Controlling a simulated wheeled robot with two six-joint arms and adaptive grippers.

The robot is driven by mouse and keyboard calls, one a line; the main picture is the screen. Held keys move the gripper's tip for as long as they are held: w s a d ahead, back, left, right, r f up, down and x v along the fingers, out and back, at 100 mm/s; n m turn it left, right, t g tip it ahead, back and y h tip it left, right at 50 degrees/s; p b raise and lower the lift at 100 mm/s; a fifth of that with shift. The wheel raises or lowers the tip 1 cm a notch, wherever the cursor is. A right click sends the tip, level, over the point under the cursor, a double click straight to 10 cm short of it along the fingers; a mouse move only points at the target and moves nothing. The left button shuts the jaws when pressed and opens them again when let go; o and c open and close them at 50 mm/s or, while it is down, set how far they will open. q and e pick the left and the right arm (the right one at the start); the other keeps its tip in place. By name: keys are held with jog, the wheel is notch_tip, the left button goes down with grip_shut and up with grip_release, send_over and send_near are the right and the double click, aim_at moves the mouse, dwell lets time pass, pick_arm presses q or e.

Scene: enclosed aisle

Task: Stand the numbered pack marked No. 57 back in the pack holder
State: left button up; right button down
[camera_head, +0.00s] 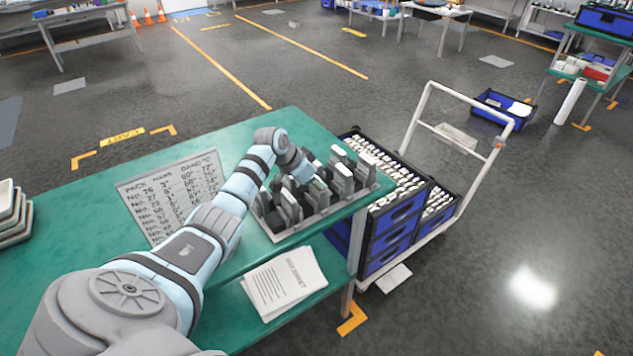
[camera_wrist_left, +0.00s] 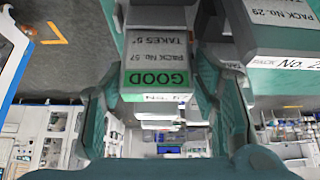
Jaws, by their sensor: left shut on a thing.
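The pack holder (camera_head: 330,212) is a grey rack on the green table near its right corner, with several grey and white packs upright in it. My left gripper (camera_head: 306,172) reaches over the rack among the packs. In the left wrist view its two fingers are shut on pack No. 57 (camera_wrist_left: 158,50), whose label reads upside down with a green GOOD strip. Pack No. 29 (camera_wrist_left: 282,22) is close on the right there. The lower end of pack No. 57 is hidden, so I cannot tell whether it is seated. My right gripper is not in view.
A board with a pack and hours list (camera_head: 172,197) lies left of the rack. Printed sheets (camera_head: 284,283) lie in front, below the tabletop. A trolley with blue crates (camera_head: 392,232) stands against the table's right side. White trays (camera_head: 12,212) are stacked at left.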

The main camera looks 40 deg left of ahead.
pick_arm(q)
jog(key=shift+f, duration=0.25)
dwell(0.5)
jog(key=o, duration=1.4)
jog(key=shift+o, duration=0.2)
jog(key=v, duration=1.2)
